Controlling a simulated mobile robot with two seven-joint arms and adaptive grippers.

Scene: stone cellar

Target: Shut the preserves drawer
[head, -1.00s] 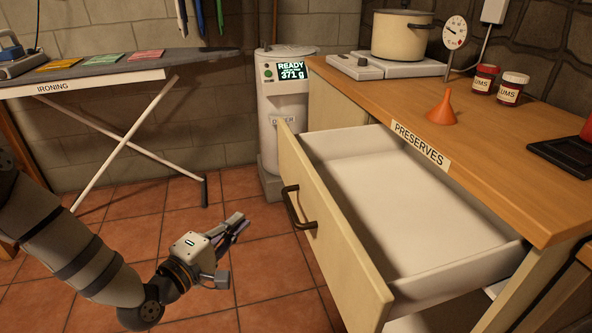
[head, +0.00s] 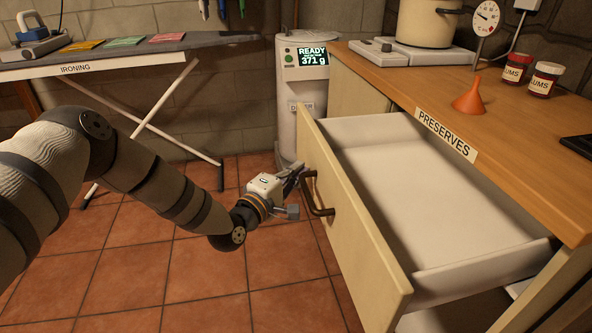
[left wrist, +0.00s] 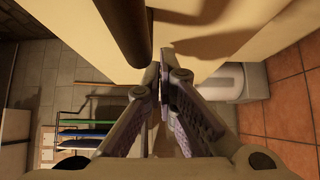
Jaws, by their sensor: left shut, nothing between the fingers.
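The preserves drawer (head: 352,206) is pulled well out of the wooden counter and looks empty. The PRESERVES label (head: 446,135) is on the counter edge above it. A dark bar handle (head: 317,194) is on the cream drawer front. My left gripper (head: 297,176) is shut and empty, close to the drawer front beside the handle. In the left wrist view the closed fingertips (left wrist: 162,78) are by the dark handle bar (left wrist: 126,28) and the cream front; I cannot tell whether they touch. My right gripper is not in view.
On the counter (head: 540,175) are an orange funnel (head: 470,97), two jars (head: 545,80) and a pot (head: 428,25) on a hob. A white cylinder with a display (head: 300,85) stands behind the drawer. An ironing board (head: 110,67) is at the left. The tiled floor (head: 200,275) before the drawer is clear.

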